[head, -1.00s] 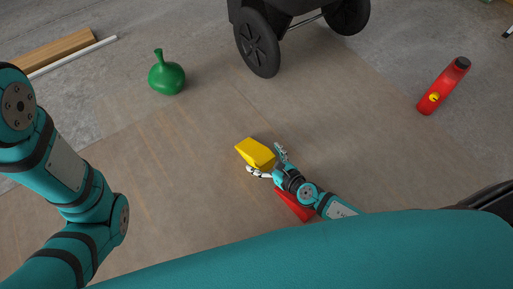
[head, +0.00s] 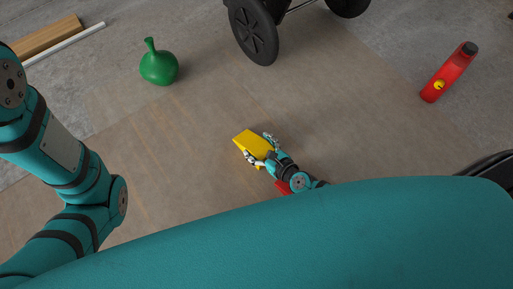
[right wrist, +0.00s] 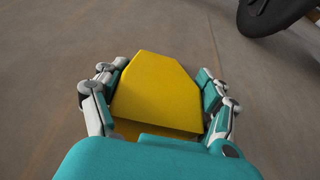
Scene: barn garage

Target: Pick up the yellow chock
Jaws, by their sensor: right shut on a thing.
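The yellow chock (head: 253,144) is a wedge-shaped block near the middle of the head view, over the brown floor sheet. My right gripper (head: 262,147) is shut on it, one finger on each side. In the right wrist view the chock (right wrist: 157,92) fills the space between the two fingers of the gripper (right wrist: 160,95). I cannot tell whether the chock still touches the floor. My left arm shows at the left of the head view, but its gripper is out of the picture.
A red object (head: 283,187) lies partly hidden under my right arm. A green rounded vessel (head: 159,68) stands at upper left, near wooden planks (head: 45,37). A black wheel (head: 254,32) of a cart is at the top. A red bottle (head: 449,73) lies at right.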

